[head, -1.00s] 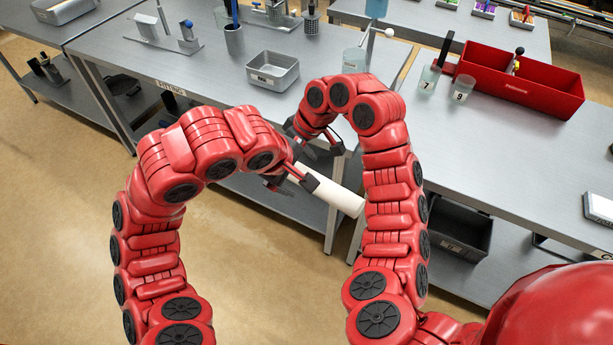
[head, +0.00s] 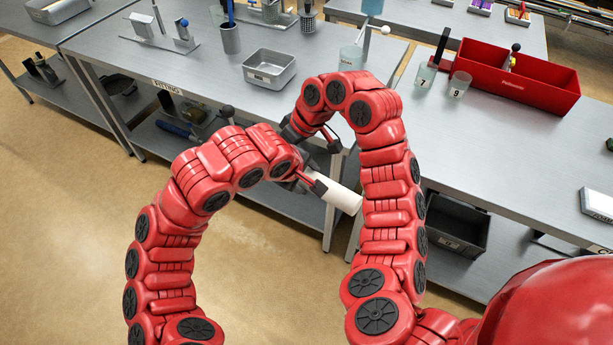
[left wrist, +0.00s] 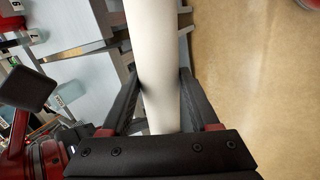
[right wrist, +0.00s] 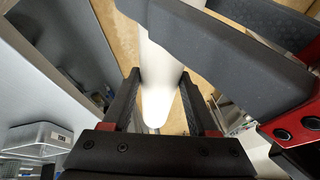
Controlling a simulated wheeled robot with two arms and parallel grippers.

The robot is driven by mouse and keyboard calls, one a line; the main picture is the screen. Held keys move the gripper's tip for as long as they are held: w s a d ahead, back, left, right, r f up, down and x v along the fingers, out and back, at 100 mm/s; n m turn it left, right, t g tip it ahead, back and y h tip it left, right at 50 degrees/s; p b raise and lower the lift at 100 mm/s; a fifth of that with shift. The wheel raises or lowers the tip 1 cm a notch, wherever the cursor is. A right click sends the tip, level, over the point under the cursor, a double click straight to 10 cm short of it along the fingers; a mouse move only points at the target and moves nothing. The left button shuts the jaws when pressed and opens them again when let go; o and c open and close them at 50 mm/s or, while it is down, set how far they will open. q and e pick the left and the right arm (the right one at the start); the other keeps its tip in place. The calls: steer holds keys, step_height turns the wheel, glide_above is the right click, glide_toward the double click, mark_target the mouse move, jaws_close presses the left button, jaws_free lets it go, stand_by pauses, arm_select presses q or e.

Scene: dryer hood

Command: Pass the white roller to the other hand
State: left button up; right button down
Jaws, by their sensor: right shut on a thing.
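The white roller (head: 343,197) is held in the air in front of the table, slanting down to the right in the head view. My right gripper (right wrist: 160,98) is shut on it near one end; in the head view that gripper (head: 312,142) is partly hidden behind my arms. My left gripper (head: 308,184) is at the roller too. In the left wrist view, its fingers (left wrist: 160,82) stand on either side of the roller (left wrist: 155,40), open around it and very close to its sides. A left gripper finger also crosses the right wrist view.
Behind is a grey table (head: 215,82) with a metal tray (head: 270,70). On the right table (head: 500,150) stand a red bin (head: 515,85) and glass beakers (head: 459,85). A dark crate (head: 455,225) sits on the shelf below. Open floor lies at left.

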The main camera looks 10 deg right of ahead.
arm_select(q)
jaws_close()
arm_select(e)
steer(key=shift+c, duration=0.5)
jaws_free()
